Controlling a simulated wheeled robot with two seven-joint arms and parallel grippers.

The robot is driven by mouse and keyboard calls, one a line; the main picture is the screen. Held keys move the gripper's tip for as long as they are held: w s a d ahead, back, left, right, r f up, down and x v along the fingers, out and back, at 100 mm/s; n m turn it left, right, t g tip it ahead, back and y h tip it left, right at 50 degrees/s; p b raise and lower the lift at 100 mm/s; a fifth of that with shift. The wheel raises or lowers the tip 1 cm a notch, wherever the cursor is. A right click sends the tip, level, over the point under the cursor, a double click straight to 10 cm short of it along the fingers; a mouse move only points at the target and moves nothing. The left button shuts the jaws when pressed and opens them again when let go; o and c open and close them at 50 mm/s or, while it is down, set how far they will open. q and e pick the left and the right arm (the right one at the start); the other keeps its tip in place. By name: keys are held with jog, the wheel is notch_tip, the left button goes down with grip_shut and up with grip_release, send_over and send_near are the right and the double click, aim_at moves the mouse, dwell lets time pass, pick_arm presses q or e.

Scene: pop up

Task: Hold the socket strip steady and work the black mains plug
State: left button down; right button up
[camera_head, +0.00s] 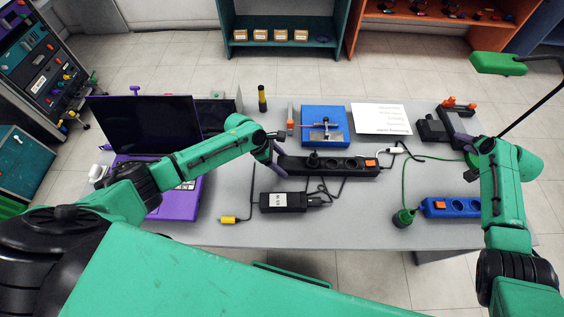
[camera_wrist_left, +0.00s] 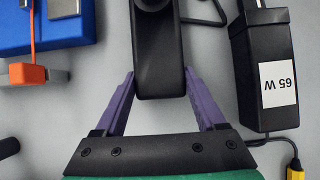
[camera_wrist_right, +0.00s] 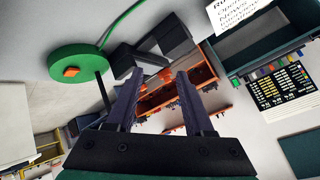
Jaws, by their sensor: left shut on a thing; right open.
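The black socket strip (camera_head: 345,166) lies across the middle of the grey table, with an orange switch at its right end. The black mains plug (camera_head: 313,158) sits at the strip's leftmost socket; I cannot tell how deep it is. It also shows, cut off, at the top of the left wrist view (camera_wrist_left: 153,4). My left gripper (camera_head: 276,154) is shut on the strip's left end, with one purple finger on each side (camera_wrist_left: 160,86). My right gripper (camera_head: 468,156) is open and empty at the table's right side, its fingers apart in the right wrist view (camera_wrist_right: 157,90).
A black 65 W adapter (camera_head: 283,202) and cables lie in front of the strip. A blue board (camera_head: 325,126) is behind it. A green plug (camera_head: 403,218) and blue socket strip (camera_head: 450,207) are at right. A purple laptop (camera_head: 150,130) stands left. A green lamp (camera_head: 499,64) overhangs the back right.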

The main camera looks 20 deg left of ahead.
pick_arm(q)
jog(key=shift+s+f, duration=0.1)
jog(key=shift+f, duration=0.05)
pick_arm(e)
jog(key=w+a+n+g+y, duration=0.1)
jog(key=w+a+n+y, duration=0.15)
jog(key=a, duration=0.85)
pick_arm(q)
jog(key=shift+a, duration=0.1)
pick_arm(e)
jog(key=n+g+h, duration=0.3)
jog(key=n+g, duration=0.6)
jog(key=n, duration=0.7)
send_near(314, 156)
jog(key=shift+w+f, duration=0.1)
jog(key=shift+w, duration=0.05)
jog(key=shift+s+f, duration=0.2)
jog(key=shift+s, duration=0.05)
notch_tip(314, 156, down, 9)
jog(key=shift+r, duration=0.15)
grip_shut()
jog(key=shift+w+r, duration=0.1)
jog(key=shift+r, duration=0.25)
